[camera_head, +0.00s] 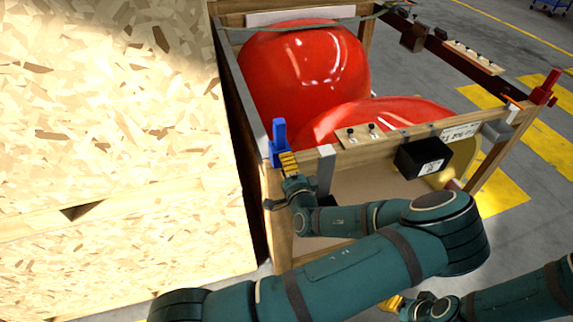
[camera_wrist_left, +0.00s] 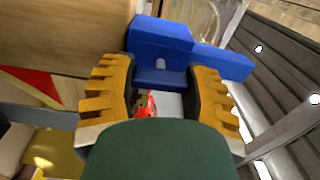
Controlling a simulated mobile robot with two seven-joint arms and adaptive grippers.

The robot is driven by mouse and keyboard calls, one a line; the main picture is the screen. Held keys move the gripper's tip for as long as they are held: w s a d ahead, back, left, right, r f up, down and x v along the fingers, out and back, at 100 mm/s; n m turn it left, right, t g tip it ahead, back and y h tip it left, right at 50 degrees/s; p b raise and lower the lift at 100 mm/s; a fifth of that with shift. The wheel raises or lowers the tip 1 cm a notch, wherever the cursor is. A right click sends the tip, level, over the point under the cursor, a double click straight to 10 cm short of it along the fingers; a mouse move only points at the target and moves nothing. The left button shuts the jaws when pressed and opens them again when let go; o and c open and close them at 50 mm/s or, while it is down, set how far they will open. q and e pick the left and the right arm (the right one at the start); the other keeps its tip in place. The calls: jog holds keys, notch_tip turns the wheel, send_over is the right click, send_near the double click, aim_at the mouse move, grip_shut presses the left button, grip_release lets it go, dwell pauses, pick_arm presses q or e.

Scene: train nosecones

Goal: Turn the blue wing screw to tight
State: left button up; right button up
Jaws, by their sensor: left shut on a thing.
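The blue wing screw (camera_head: 279,138) stands upright at the near left corner post of the wooden crate (camera_head: 272,205). My left gripper (camera_head: 288,164), with yellow fingers, is at the screw from the near side. In the left wrist view the blue wing screw (camera_wrist_left: 163,45) lies across the tips of the left gripper (camera_wrist_left: 162,80), which is shut on its lower part. The thread and base of the screw are hidden. My right gripper (camera_head: 393,303) shows only partly at the bottom edge, so its opening cannot be judged.
Red rounded nosecones (camera_head: 305,70) fill the crate. A black box (camera_head: 423,157) and a small wooden strip with knobs (camera_head: 361,134) sit on the front rail. A tall chipboard panel (camera_head: 110,140) stands close on the left. A red wing-shaped piece (camera_head: 546,88) is at the right corner.

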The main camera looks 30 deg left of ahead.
pick_arm(q)
jog(key=shift+m, duration=0.4)
jog(key=o, duration=1.2)
jog(key=shift+d, duration=0.1)
jog(key=v, duration=1.2)
